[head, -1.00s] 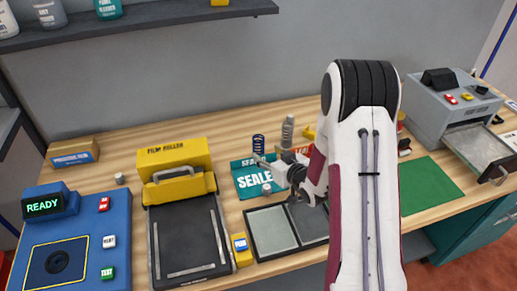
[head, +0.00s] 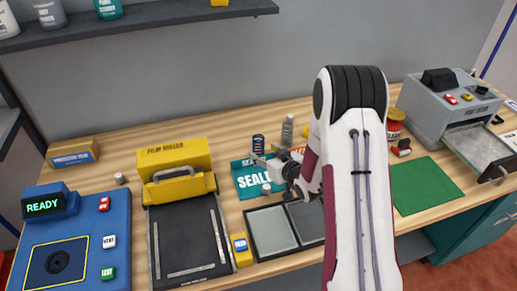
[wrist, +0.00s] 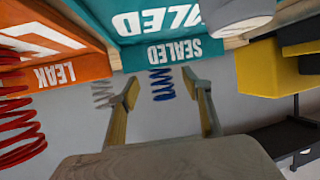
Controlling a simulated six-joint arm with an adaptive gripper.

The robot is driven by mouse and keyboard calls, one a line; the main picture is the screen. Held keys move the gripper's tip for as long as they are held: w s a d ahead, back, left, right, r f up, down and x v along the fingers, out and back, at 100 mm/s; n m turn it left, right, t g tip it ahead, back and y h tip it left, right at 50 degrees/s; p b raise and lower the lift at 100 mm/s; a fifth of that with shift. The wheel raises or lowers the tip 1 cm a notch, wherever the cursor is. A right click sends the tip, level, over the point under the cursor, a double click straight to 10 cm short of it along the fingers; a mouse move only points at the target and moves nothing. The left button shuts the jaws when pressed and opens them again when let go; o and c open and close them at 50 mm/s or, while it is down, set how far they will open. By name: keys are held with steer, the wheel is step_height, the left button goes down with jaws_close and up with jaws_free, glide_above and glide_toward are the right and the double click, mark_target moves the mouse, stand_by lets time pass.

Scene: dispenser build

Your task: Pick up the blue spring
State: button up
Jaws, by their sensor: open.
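The blue spring (head: 258,143) stands upright at the back of the teal SEALED tray (head: 250,182) in the head view. In the wrist view, the blue spring (wrist: 162,86) appears between the two finger lines, beyond the fingertips. My gripper (head: 264,160) is open and empty, just in front of the spring and over the tray area; its fingers also show in the wrist view (wrist: 161,76). I see no finger touching the spring. The exact gap is hard to tell.
A grey spring (head: 287,131) stands right of the blue one. A red spring (wrist: 15,120) is by the orange LEAK tray (wrist: 45,55). A small grey cylinder (head: 267,188) is close to my gripper. The yellow film roller (head: 175,158) stands left.

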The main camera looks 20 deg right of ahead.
mark_target(261, 150)
steer(key=shift+x, duration=2.65)
steer(key=c, duration=1.3)
